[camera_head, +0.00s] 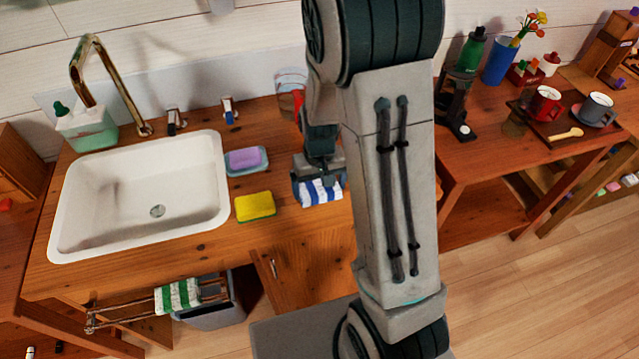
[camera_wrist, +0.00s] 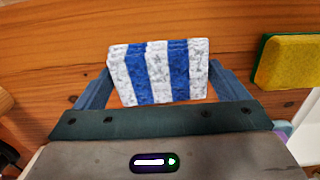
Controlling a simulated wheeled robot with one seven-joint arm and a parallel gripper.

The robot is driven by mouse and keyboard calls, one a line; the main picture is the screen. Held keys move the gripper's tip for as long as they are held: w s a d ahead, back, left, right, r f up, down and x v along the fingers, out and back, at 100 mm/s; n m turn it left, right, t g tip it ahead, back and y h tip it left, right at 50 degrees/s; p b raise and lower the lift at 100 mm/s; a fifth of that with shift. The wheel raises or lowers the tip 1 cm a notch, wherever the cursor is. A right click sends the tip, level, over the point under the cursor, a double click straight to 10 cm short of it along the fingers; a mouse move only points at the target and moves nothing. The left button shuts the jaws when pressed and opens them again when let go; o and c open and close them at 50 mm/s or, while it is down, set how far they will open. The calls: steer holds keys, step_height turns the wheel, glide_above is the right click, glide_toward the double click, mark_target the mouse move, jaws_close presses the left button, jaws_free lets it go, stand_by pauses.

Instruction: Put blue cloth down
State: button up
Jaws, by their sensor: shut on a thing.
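The blue cloth (camera_head: 321,191) has blue and white stripes. In the head view it is at my gripper (camera_head: 319,183), over the wooden counter right of the yellow sponge. In the wrist view the cloth (camera_wrist: 158,72) sits between the two fingers of my gripper (camera_wrist: 155,85), which is shut on it. The wooden counter (camera_wrist: 50,50) lies behind and around it in that view. I cannot tell whether the cloth touches the counter. My arm hides part of the counter to the right.
A yellow sponge (camera_head: 255,207) lies left of the cloth, with a soap dish (camera_head: 246,161) behind it. The white sink (camera_head: 140,195) is further left. A green-striped cloth (camera_head: 178,296) hangs on a rail below. Cups (camera_head: 543,103) stand on the right table.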

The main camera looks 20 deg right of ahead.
mark_target(319, 187)
steer(key=shift+f, duration=0.15)
steer(key=o, duration=0.7)
step_height(319, 187, up, 11)
steer(key=s+r+t, duration=0.1)
steer(key=s+r, duration=0.3)
steer(key=s, duration=0.3)
steer(key=s+r+t, duration=0.2)
steer(key=s+r, duration=0.2)
steer(key=s, duration=0.3)
steer(key=shift+s+r, duration=0.2)
steer(key=shift+r, duration=0.15)
